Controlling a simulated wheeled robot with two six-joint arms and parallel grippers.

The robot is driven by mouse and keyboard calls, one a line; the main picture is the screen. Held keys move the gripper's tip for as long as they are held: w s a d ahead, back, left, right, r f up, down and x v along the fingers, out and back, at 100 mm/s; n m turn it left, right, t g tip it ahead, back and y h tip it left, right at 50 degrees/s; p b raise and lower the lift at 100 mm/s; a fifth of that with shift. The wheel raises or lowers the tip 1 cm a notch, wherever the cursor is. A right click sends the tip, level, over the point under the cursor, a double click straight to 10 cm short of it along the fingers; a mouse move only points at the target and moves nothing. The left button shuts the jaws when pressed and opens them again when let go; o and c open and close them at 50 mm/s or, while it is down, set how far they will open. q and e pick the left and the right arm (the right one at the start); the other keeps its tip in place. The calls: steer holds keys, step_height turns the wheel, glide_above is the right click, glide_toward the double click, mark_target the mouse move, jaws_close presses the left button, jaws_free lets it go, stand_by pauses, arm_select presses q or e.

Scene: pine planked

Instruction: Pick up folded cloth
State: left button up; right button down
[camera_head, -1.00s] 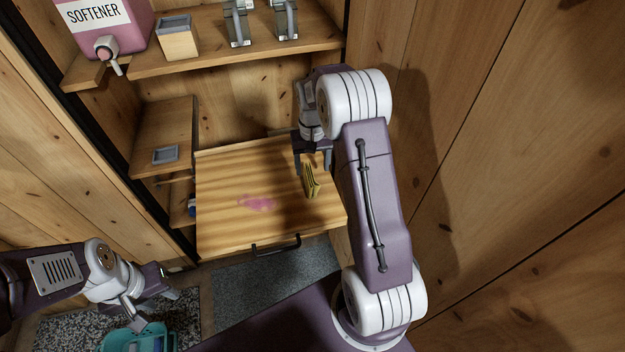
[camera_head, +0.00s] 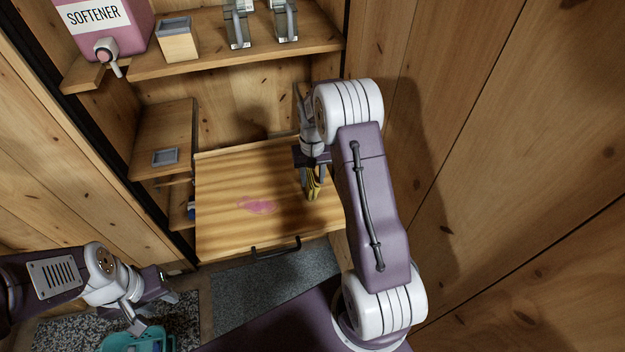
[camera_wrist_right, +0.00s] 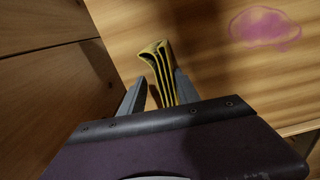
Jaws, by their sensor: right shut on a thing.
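The folded cloth (camera_head: 314,189) is yellow with dark gaps between its layers. It is on or just above the striped wooden board, near the board's right side. My right gripper (camera_head: 309,184) reaches down from above and is shut on the cloth. In the right wrist view the cloth (camera_wrist_right: 160,68) stands between the two grey fingers (camera_wrist_right: 160,88), its folded edge facing the camera. I cannot tell whether it still touches the board. My left gripper (camera_head: 158,313) is at the lower left, far from the cloth, with its fingers apart.
The wooden board (camera_head: 225,225) has a pink stain (camera_head: 257,206) and a dark front handle (camera_head: 276,248). A teal basket (camera_head: 140,340) lies below my left gripper. A softener box (camera_head: 105,30) and wooden box (camera_head: 177,42) stand on the upper shelf. A wooden wall (camera_head: 480,150) is close on the right.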

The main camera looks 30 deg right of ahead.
mark_target(312, 173)
step_height(312, 173, up, 10)
steer(key=shift+f+p, duration=0.1)
steer(key=shift+p, duration=0.5)
